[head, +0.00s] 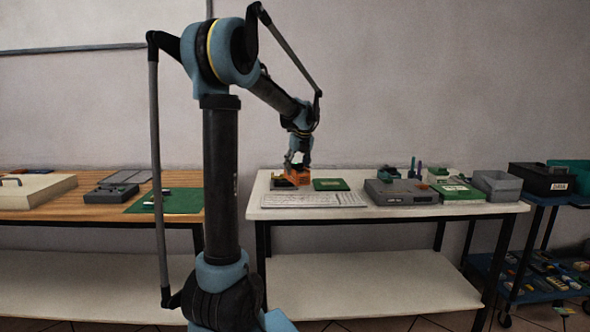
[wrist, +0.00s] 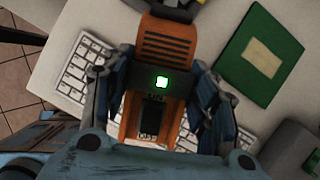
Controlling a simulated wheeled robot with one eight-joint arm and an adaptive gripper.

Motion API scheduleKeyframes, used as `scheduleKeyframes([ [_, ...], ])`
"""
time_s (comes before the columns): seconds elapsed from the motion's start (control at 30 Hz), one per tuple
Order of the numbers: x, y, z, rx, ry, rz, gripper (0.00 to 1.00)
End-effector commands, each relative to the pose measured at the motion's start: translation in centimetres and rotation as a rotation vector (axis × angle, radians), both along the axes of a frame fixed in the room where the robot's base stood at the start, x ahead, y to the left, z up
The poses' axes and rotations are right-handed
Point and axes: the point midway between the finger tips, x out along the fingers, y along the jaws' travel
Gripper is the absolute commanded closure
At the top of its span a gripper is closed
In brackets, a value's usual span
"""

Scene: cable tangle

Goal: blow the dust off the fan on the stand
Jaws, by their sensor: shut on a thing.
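An orange device (wrist: 168,45) with dark slots, a dark band and a lit green square fills the middle of the wrist view. In the head view the orange device (head: 296,173) is at the left back of the white table. My gripper (wrist: 153,88) is shut on the orange device, with one blue finger on each side of its dark band. In the head view my gripper (head: 299,158) reaches down to it from above. I cannot clearly make out a fan or its stand in either view.
A white keyboard (head: 312,201) and a green flat item (head: 331,184) lie close to the orange device. A grey box (head: 400,193) and a grey bin (head: 497,186) stand farther right. A wooden table (head: 60,214) is at left, a blue cart (head: 548,205) at right.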

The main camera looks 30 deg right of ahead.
Motion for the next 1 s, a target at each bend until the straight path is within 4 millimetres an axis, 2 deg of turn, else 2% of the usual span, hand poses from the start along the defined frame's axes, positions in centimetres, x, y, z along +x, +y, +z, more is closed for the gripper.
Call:
scheduleKeyframes([
  [0.43, 0.0, 0.0, 0.2, 0.000, 0.000, 0.000, 0.66],
  [1.0, 0.0, 0.0, 4.7, 0.000, 0.000, 0.000, 0.66],
])
